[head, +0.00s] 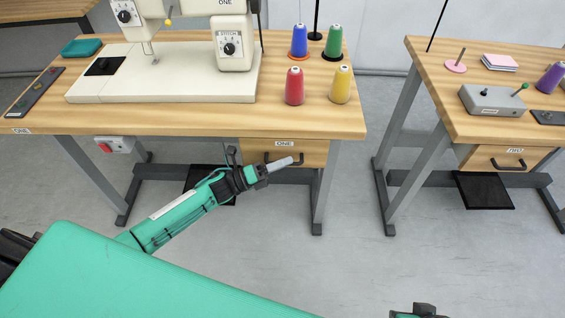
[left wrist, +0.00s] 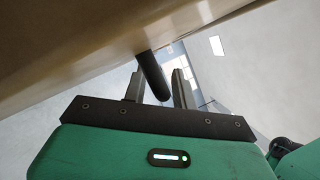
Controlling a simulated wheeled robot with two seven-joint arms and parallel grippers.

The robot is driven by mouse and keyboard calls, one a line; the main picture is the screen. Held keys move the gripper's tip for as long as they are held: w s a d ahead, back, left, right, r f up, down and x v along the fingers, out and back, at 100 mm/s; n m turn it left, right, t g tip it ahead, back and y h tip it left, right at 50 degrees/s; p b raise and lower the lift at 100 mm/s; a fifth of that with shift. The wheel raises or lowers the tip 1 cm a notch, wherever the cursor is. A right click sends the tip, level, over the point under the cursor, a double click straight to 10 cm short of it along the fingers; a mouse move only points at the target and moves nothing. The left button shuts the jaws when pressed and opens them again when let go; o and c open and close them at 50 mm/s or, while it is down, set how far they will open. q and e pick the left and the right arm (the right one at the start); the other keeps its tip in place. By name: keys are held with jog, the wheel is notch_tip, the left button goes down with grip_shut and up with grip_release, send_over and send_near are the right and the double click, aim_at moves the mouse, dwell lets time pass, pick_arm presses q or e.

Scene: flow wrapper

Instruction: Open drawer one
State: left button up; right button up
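Drawer one (head: 310,147), labelled ONE, is a wooden front under the right end of the left table. It looks shut. Its dark bar handle (head: 301,160) is partly hidden behind my left gripper (head: 286,163). In the left wrist view the handle (left wrist: 153,76) runs between the two fingers of my left gripper (left wrist: 160,88), close to both, with narrow gaps visible beside it. The fingers are apart and do not look clamped on it. My right gripper's fingers do not show; only a dark and green part of my arm is at the bottom edge of the head view.
The left table (head: 200,122) carries a sewing machine (head: 165,85) and several thread cones. A red switch box (head: 114,145) hangs under it. The right table (head: 440,80) has a drawer labelled TWO (head: 480,158). Floor between the tables is clear.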

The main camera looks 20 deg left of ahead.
pick_arm(q)
grip_shut()
jog(key=shift+s, duration=0.15)
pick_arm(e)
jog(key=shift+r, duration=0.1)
